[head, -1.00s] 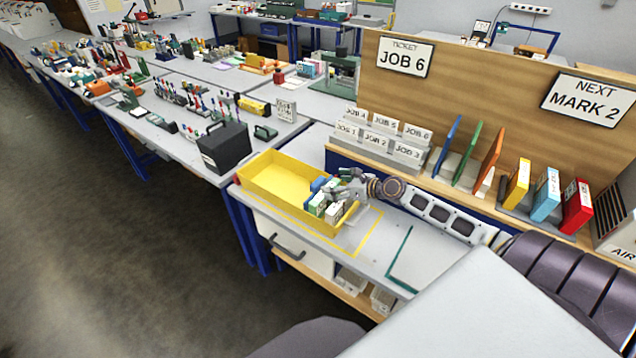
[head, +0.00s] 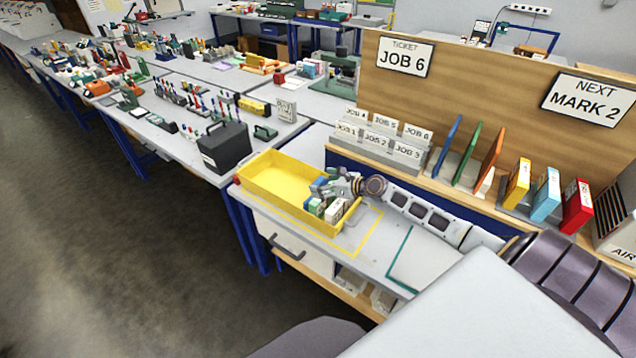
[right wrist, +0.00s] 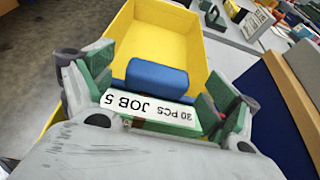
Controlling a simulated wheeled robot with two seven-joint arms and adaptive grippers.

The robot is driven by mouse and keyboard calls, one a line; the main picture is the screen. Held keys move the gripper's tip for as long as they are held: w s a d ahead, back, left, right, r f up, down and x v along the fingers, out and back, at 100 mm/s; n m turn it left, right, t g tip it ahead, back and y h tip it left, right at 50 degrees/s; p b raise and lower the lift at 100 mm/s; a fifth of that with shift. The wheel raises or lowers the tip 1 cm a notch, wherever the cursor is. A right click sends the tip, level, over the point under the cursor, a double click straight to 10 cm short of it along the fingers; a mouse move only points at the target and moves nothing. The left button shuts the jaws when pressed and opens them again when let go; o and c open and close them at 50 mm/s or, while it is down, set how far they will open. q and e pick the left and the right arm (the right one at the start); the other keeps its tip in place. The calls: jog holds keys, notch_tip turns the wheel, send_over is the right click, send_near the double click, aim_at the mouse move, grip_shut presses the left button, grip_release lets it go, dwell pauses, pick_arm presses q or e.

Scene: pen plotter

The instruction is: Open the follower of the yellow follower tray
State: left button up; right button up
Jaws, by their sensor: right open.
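The yellow follower tray (head: 268,187) lies on the bench. Its left part is empty and several small white and green cartons (head: 335,210) stand at its right end. A blue block (head: 318,184) is in the tray beside the cartons; it also shows in the right wrist view (right wrist: 157,77). My right gripper (head: 338,188) is open over the tray's right end, close to the blue block and cartons. In the right wrist view its fingers (right wrist: 155,92) stand on either side of a label reading JOB 5, 30 PCS (right wrist: 150,109). I cannot tell whether they touch anything. My left gripper is out of view.
A board (head: 480,110) with a JOB 6 ticket stands behind the tray. Job-labelled holders (head: 380,145) and coloured upright plates (head: 465,148) line its ledge. A black box (head: 225,150) stands left of the tray. Yellow and green outlines mark bare bench to the right.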

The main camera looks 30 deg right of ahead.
jog(key=shift+x, duration=1.25)
jog(key=c, duration=1.4)
jog(key=shift+c, duration=0.2)
jog(key=shift+w, duration=0.1)
